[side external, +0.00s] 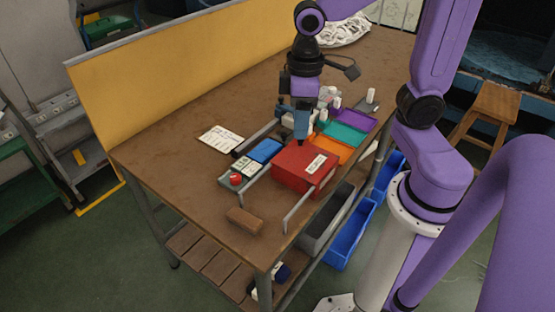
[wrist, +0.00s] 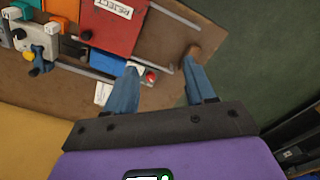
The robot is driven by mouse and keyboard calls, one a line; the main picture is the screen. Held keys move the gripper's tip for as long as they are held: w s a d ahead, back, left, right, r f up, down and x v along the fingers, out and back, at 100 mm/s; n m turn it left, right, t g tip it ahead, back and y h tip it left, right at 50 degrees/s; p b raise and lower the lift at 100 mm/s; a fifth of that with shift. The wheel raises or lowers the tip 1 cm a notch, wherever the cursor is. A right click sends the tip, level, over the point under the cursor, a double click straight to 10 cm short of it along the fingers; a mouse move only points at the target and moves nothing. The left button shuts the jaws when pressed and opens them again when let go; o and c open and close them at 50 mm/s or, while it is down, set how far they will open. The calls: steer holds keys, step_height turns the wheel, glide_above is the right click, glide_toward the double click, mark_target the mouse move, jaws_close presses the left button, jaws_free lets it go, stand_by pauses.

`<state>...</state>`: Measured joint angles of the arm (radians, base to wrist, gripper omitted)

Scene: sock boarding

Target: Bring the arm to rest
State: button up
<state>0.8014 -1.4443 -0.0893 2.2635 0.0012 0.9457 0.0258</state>
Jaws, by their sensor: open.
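My gripper (side external: 301,141) hangs with its blue fingers pointing down, over or beside the back edge of a red box (side external: 303,168) in the side external view. In the wrist view my gripper (wrist: 161,66) has its two blue fingers spread apart with nothing between them. The red box (wrist: 112,27), with a white REJECT label, lies beyond the fingers to the upper left. In the side view I cannot tell the exact height of the fingertips above the box.
A red button (side external: 236,179), brown block (side external: 244,220), blue tray (side external: 264,151) and paper sheet (side external: 221,138) are on the workbench (side external: 180,170). Orange, teal (side external: 346,132) and purple trays are behind the red box. Metal rails flank it. A yellow panel (side external: 180,60) borders the bench.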

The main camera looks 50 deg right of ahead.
steer(key=s+f+n, duration=0.1)
steer(key=s+n, duration=0.4)
steer(key=s, duration=0.7)
steer(key=shift+s+a+f+n, duration=0.15)
steer(key=shift+a+n, duration=0.1)
steer(key=shift+n, duration=0.05)
